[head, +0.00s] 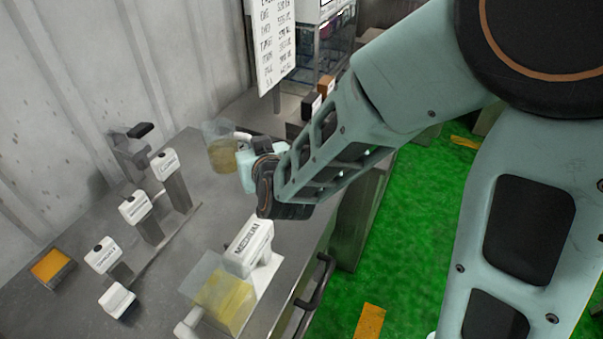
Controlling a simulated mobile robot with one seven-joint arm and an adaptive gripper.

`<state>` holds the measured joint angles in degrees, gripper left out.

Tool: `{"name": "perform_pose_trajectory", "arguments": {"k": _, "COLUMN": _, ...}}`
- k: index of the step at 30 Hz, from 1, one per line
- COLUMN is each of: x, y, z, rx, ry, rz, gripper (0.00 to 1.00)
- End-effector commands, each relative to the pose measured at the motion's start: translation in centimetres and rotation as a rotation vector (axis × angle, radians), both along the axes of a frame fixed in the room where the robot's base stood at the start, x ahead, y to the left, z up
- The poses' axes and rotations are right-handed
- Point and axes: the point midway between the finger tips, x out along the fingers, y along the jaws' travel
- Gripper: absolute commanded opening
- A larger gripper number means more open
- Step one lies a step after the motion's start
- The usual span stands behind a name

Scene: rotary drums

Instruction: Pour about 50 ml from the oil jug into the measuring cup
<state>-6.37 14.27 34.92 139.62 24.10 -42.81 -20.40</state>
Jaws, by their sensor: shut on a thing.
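A clear, square-sided container with yellow liquid, apparently the oil jug (221,154), is at the far part of the metal bench. My gripper (247,160) is shut on its right side, by the pale handle; the fingertips are partly hidden by my wrist. I cannot tell whether the jug touches the bench. A second clear container with yellow liquid, apparently the measuring cup (222,296), stands at the near edge of the bench, beside a white labelled block. Its pale handle points to the lower left. The two containers are well apart.
The white labelled block (249,243) stands between the containers. Several white-headed posts (136,208) line the left of the metal bench (190,252). An orange-topped box (50,266) sits by the wall. A hanging sign (273,45) and dark shelf are behind. Green floor lies right.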

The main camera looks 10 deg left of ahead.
Motion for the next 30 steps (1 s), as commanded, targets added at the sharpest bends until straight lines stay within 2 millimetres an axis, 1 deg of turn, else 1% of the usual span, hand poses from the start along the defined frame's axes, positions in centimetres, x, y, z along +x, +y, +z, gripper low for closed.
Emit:
{"name": "perform_pose_trajectory", "arguments": {"k": 1, "x": -0.2, "y": 0.3, "z": 0.2, "rx": 0.001, "ry": 0.000, "rz": -0.013, "gripper": 0.00}}
{"name": "perform_pose_trajectory", "arguments": {"k": 4, "x": -0.4, "y": 0.3, "z": 0.0, "rx": 0.000, "ry": 0.000, "rz": -0.056, "gripper": 0.00}}
{"name": "perform_pose_trajectory", "arguments": {"k": 14, "x": -1.5, "y": -0.8, "z": -0.9, "rx": -0.001, "ry": 0.000, "rz": -0.224, "gripper": 0.00}}
{"name": "perform_pose_trajectory", "arguments": {"k": 22, "x": -3.2, "y": -3.0, "z": -1.7, "rx": -0.001, "ry": -0.002, "rz": -0.386, "gripper": 0.00}}
{"name": "perform_pose_trajectory", "arguments": {"k": 30, "x": -5.6, "y": -6.1, "z": -1.5, "rx": 0.002, "ry": -0.004, "rz": -0.545, "gripper": 0.00}}
